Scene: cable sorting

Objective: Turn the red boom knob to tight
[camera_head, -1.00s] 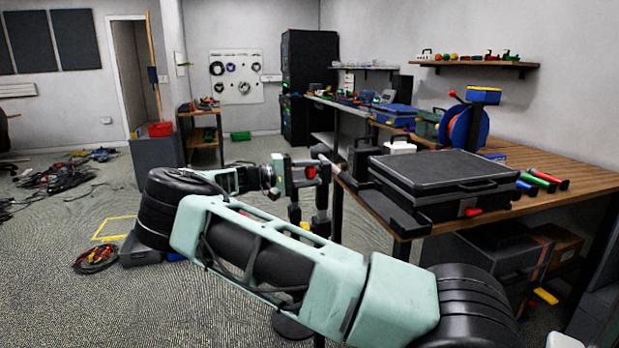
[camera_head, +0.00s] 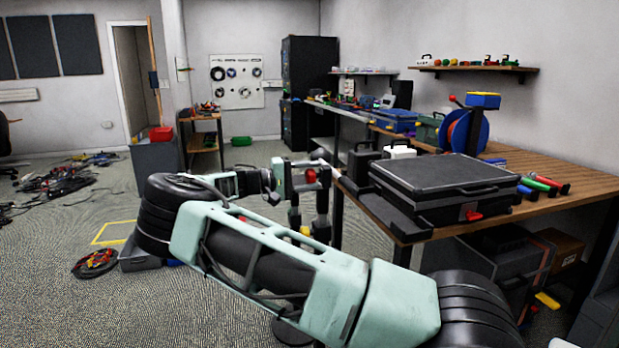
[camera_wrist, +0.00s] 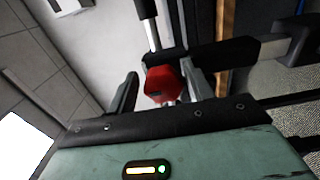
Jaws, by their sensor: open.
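The red boom knob (camera_head: 310,176) sits on a dark stand head beside the workbench. It also shows in the wrist view (camera_wrist: 162,85) as a faceted red knob on a black clamp. My gripper (camera_wrist: 160,72) is open, with one finger on each side of the knob. The left finger shows a gap to the knob; the right finger is closer, and I cannot tell whether it touches. In the head view my gripper is at the end of my pale green arm, at the knob, and its fingers are hard to make out.
The workbench (camera_head: 590,187) stands to the right, with a large black case (camera_head: 440,172) near its front corner. A dark stand post runs down beside the knob. Cable heaps (camera_head: 60,185) lie on the floor at left. The floor left of my arm is mostly open.

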